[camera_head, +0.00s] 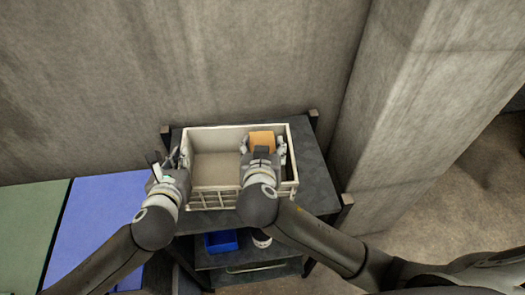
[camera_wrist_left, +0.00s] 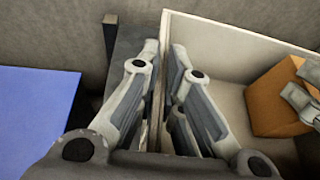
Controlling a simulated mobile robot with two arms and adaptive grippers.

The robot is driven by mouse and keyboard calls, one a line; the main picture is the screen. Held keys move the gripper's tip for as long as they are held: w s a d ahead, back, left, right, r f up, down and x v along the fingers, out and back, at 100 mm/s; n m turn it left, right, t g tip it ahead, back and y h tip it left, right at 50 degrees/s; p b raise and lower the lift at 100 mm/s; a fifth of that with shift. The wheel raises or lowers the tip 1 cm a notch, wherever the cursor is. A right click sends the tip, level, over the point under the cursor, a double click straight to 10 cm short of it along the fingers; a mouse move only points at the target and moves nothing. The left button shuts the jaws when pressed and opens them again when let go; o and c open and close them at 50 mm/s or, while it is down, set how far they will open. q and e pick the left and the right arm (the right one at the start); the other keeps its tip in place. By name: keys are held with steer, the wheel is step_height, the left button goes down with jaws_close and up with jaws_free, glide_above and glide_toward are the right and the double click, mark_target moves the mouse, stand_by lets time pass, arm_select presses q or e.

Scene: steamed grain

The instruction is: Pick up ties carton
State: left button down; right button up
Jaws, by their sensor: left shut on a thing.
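An orange box (camera_head: 261,138), with no readable label, stands inside a cream crate (camera_head: 213,199) at its back right; I take it for the ties carton. It also shows at the right of the left wrist view (camera_wrist_left: 271,102). My left gripper (camera_head: 168,161) is shut on the crate's left wall, with one finger on each side of it in the left wrist view (camera_wrist_left: 164,55). My right gripper (camera_head: 264,148) is inside the crate's right part with its fingers at either side of the orange box. Its wrist hides the box's near side, so contact is unclear.
The crate stands on a dark table (camera_head: 313,165) with corner posts, close to a concrete wall (camera_head: 200,60). A blue tray (camera_head: 221,241) sits on the shelf below. Blue (camera_head: 95,220) and green (camera_head: 30,220) panels lie at the left. The crate's left half looks empty.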

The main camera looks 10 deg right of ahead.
step_height(320, 180, up, 17)
steer(key=shift+r, duration=0.15)
jaws_close()
arm_select(q)
steer(key=c, duration=1.5)
jaws_free()
steer(key=v, duration=1.2)
